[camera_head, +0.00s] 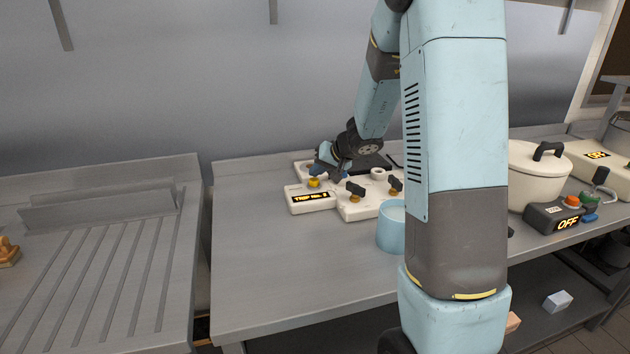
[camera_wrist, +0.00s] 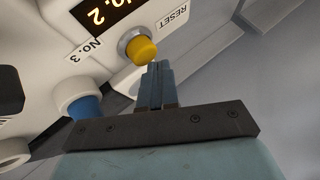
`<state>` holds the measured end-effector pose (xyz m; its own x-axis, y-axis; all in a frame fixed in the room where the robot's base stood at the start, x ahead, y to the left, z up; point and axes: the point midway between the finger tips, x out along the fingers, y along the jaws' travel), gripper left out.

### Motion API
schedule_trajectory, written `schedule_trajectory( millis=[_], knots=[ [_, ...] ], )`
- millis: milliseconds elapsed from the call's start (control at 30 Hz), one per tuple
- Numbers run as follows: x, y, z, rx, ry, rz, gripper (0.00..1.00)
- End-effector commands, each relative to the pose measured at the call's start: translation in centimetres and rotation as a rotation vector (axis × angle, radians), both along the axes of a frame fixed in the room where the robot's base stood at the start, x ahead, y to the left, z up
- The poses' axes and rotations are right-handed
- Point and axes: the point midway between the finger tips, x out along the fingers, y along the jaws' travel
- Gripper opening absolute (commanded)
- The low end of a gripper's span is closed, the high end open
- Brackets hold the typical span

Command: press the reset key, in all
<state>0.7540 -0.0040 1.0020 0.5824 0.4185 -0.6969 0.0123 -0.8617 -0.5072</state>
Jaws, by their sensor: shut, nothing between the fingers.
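The reset key is a yellow round button (camera_wrist: 141,49) in a grey collar, beside the printed word RESET on a white panel (camera_wrist: 188,42) in the wrist view. In the head view the yellow button (camera_head: 314,183) sits at the left of the white unit, above a lit display (camera_head: 310,197). My gripper (camera_wrist: 158,66) is shut and empty. Its fingertips are just below the button in the wrist view; I cannot tell if they touch it. In the head view my gripper (camera_head: 322,170) is over the unit, close to the button, partly hidden by my wrist.
A blue knob (camera_wrist: 86,106) marked No. 3 is left of the fingers. Dark knobs (camera_head: 355,188) stand on the white unit. A light-blue container (camera_head: 391,236) stands in front. A lidded pot (camera_head: 540,172) and an OFF display box (camera_head: 556,215) are right.

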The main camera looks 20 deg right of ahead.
Motion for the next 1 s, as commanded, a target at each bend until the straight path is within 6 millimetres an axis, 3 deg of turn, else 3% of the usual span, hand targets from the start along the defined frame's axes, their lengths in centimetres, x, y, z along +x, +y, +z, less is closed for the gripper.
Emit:
schedule_trajectory(
  millis=[1000],
  knots=[
    [-0.02,0.04,-0.99,0.0,0.001,0.001,0.0]
  ],
)
